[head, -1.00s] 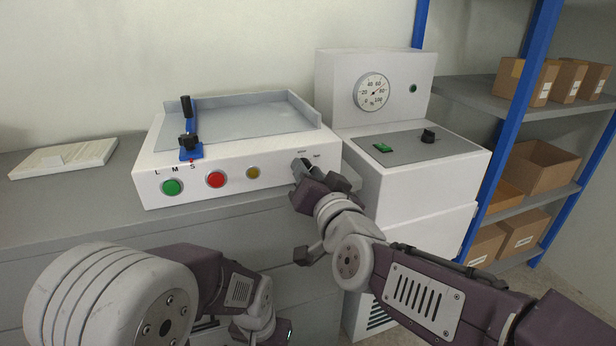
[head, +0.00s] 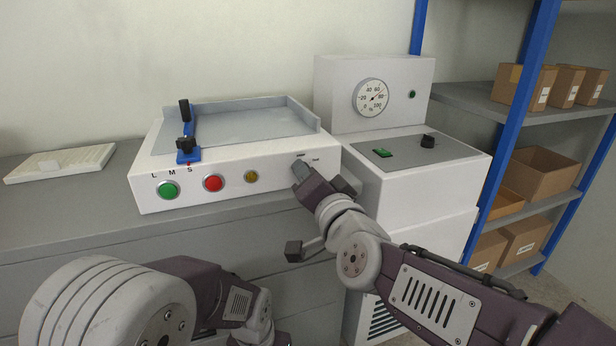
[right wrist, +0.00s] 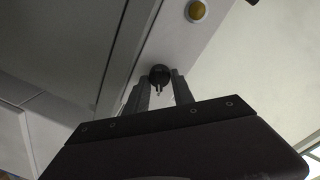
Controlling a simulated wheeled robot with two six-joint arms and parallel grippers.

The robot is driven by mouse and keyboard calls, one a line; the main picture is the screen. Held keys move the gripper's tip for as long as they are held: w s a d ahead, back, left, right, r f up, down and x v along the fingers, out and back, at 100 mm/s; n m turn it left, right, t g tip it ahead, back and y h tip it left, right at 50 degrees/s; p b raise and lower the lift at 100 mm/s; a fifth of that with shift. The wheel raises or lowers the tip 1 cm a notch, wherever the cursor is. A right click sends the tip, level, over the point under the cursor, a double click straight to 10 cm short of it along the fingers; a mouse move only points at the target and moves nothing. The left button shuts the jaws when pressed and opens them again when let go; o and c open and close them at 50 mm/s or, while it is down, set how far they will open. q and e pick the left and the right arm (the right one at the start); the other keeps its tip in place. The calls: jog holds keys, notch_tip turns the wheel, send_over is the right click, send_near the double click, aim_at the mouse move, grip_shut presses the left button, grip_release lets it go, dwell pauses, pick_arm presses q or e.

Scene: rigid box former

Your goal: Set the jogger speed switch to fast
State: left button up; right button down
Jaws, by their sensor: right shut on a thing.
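The jogger (head: 230,182) is a white box with a grey tray on top. Its speed switch, a dark round knob (right wrist: 159,74), sits at the right end of the front panel. My right gripper (head: 298,168) is at that end of the panel, shut on the knob. In the right wrist view its two fingers (right wrist: 160,92) stand either side of the knob. In the head view the fingers hide the knob, and the small labels above are too small to read, so its setting cannot be told. My left gripper is out of view.
Green (head: 168,190), red (head: 213,183) and amber (head: 251,177) buttons lie left of the switch. A blue slide with black knobs (head: 187,145) stands above them. A white machine with a gauge (head: 371,97) stands close on the right. Shelves with boxes (head: 540,170) are beyond.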

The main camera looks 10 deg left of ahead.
jog(key=c, duration=1.1)
grip_release()
jog(key=p+v, duration=0.3)
jog(key=v, duration=0.6)
jog(key=shift+d, duration=0.1)
